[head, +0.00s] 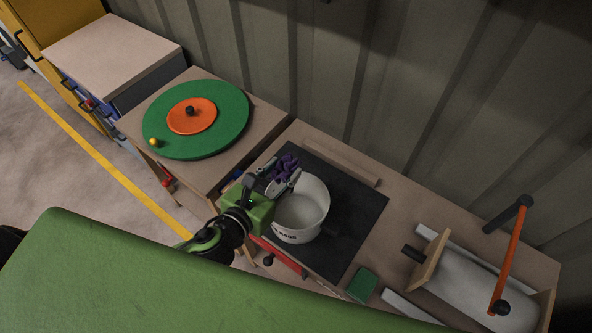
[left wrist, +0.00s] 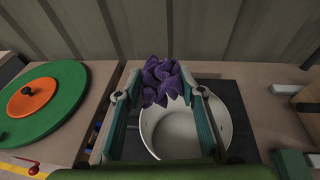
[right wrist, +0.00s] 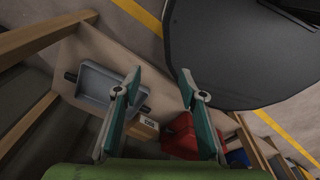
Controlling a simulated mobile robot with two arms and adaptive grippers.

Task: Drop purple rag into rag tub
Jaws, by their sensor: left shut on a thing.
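The purple rag (head: 286,166) is bunched up between the fingertips of my left gripper (head: 281,178). In the left wrist view the rag (left wrist: 163,80) shows between the two fingers, its folds sticking out past the tips. The white rag tub (head: 309,205) stands upright on a dark mat, its lettered side facing me. The rag is raised and shows at the tub's upper-left rim, not down inside. The tub (left wrist: 222,114) looks empty in the left wrist view, partly hidden by the fingers. My right gripper (right wrist: 159,74) is open and empty, away from the bench.
A green turntable (head: 232,110) with an orange centre stands left of the tub. The dark mat (head: 355,215) lies on the bench (head: 400,205). A corrugated wall (head: 400,90) rises behind. A grey tray (right wrist: 97,82) lies below my right gripper.

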